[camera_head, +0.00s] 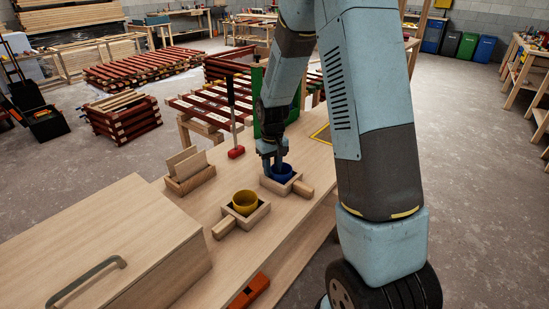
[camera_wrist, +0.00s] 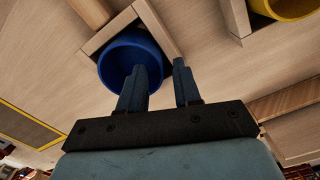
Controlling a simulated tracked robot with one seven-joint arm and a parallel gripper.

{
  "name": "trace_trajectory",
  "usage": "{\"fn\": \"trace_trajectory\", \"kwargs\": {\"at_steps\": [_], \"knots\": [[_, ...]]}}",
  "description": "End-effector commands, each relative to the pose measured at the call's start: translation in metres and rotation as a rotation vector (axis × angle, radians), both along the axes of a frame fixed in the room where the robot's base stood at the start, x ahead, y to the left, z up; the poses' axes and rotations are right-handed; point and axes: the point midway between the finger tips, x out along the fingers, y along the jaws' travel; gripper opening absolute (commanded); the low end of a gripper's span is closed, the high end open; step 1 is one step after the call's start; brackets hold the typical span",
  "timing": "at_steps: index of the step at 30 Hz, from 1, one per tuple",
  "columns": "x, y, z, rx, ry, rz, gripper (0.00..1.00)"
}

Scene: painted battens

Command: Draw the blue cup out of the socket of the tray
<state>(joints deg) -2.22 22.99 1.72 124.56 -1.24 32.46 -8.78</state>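The blue cup (camera_head: 284,172) sits upright in the socket of a square wooden tray (camera_head: 301,188) with a short handle, on the bench. It also shows in the wrist view (camera_wrist: 117,61), with its open mouth facing the camera. My gripper (camera_head: 272,166) is pointing down at the cup's near left side. In the wrist view my gripper (camera_wrist: 166,72) has its fingers apart with a gap between them. One finger overlaps the cup's mouth, the other lies beside the cup over the tray's edge. I cannot tell whether either finger touches the cup.
A yellow cup (camera_head: 245,202) sits in a second wooden tray (camera_head: 257,217) close by. A red mallet (camera_head: 236,152), a wooden holder (camera_head: 190,183), a green panel (camera_head: 262,115) and a large box (camera_head: 110,245) stand around. Bare bench lies between them.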

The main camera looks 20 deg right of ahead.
Motion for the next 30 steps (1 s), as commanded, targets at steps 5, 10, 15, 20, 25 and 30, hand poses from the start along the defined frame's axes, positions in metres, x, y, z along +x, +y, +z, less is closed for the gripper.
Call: {"fn": "trace_trajectory", "kwargs": {"at_steps": [5,10,15,20,25,30], "knots": [[-0.0004,-0.0001,-0.0079,0.0,0.001,0.0,0.33],[-0.0003,-0.0002,-0.0084,0.0,0.0,0.0,0.33],[-0.0002,-0.0003,-0.0083,0.0,0.0,-0.001,0.26],[-0.0002,-0.0005,-0.0082,0.0,0.0,-0.001,0.11],[-0.0002,-0.0007,-0.0081,0.0,0.0,-0.001,0.0],[-0.0002,-0.0008,-0.0081,0.0,0.0,-0.001,0.0]]}}
